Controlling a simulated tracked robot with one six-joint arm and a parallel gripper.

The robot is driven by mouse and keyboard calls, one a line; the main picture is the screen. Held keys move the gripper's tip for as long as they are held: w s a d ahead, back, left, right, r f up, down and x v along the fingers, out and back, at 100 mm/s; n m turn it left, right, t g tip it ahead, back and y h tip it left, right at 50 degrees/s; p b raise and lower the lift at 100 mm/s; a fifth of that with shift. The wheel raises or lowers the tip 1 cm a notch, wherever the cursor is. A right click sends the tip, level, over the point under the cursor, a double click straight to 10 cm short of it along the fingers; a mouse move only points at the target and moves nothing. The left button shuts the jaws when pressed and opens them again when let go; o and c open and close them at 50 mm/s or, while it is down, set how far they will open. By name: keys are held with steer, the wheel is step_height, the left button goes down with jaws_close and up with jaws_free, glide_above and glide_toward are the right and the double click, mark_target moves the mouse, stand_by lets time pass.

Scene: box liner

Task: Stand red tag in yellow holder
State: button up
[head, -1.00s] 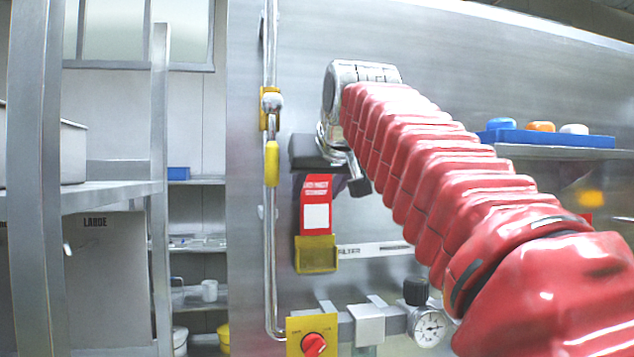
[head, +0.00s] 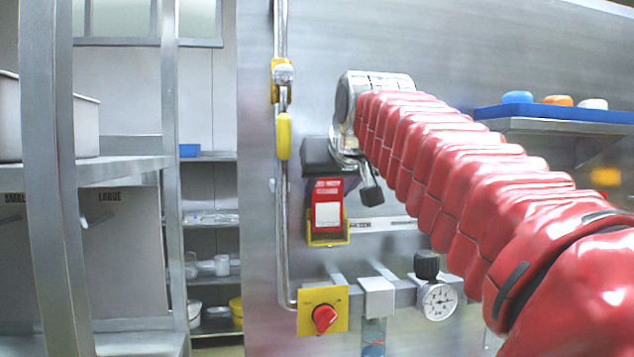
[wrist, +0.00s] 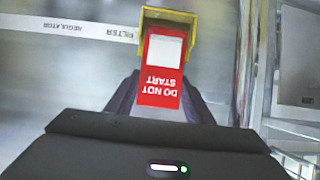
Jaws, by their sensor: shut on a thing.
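The red tag (head: 327,193) has a white panel and hangs upright below my gripper (head: 325,172) in the head view. My gripper is shut on its upper end. In the wrist view the tag (wrist: 161,88) reads "DO NOT START" upside down, between my dark fingers (wrist: 160,103). The yellow holder (head: 329,242) is on the steel wall panel, and the tag's lower end overlaps it. In the wrist view the holder's yellow sides (wrist: 192,35) flank the tag's far end. I cannot tell how deep the tag sits in it.
A vertical pipe with a yellow handle (head: 284,136) runs just left of my gripper. Below are a red knob on a yellow plate (head: 323,310) and a gauge (head: 439,301). A blue tray (head: 560,113) is on a shelf at right. A steel rack stands at left.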

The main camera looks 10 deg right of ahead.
steer(key=shift+f, duration=0.15)
steer(key=o, duration=1.2)
steer(key=v, duration=1.3)
steer(key=shift+s, duration=0.4)
